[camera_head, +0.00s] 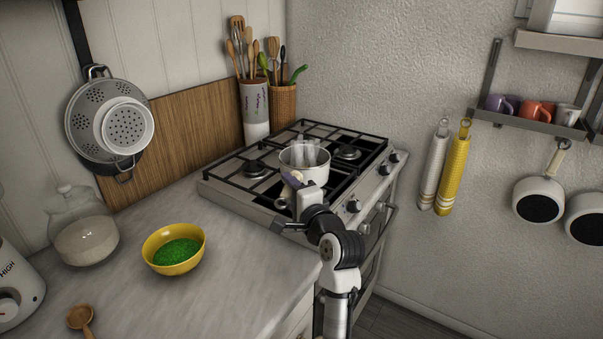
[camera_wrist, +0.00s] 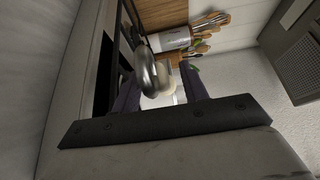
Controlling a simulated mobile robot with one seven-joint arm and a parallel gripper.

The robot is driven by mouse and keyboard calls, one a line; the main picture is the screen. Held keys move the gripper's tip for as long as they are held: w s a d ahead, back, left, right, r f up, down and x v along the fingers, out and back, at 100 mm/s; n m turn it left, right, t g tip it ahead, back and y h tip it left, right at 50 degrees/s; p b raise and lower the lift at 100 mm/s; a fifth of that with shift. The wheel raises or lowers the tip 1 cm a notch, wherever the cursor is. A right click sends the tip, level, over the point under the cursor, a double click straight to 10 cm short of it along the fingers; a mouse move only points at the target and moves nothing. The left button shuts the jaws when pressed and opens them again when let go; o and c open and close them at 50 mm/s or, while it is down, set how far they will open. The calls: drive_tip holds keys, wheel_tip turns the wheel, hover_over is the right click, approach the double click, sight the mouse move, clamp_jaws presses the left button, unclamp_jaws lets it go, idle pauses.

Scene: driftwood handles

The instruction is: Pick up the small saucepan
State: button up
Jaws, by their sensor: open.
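In the wrist view, the two purple fingers of my gripper (camera_wrist: 161,92) are spread apart. A rounded grey metal part with a pale piece (camera_wrist: 146,67), seemingly the saucepan's handle end, shows between them. Whether a finger touches it I cannot tell. Much of the handle is hidden by my gripper in the head view.
The hob (camera_head: 258,196) has black grates and front knobs. A yellow bowl (camera_head: 161,262) with green contents, a glass jar (camera_head: 86,240) and a wooden spoon (camera_head: 81,318) are on the counter. Utensil holders (camera_head: 256,110) stand behind. Pans (camera_head: 539,199) hang on the right wall.

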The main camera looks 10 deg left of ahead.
clamp_jaws()
drive_tip(key=shift+r, duration=0.1)
drive_tip(key=shift+r, duration=0.15)
idle(0.4)
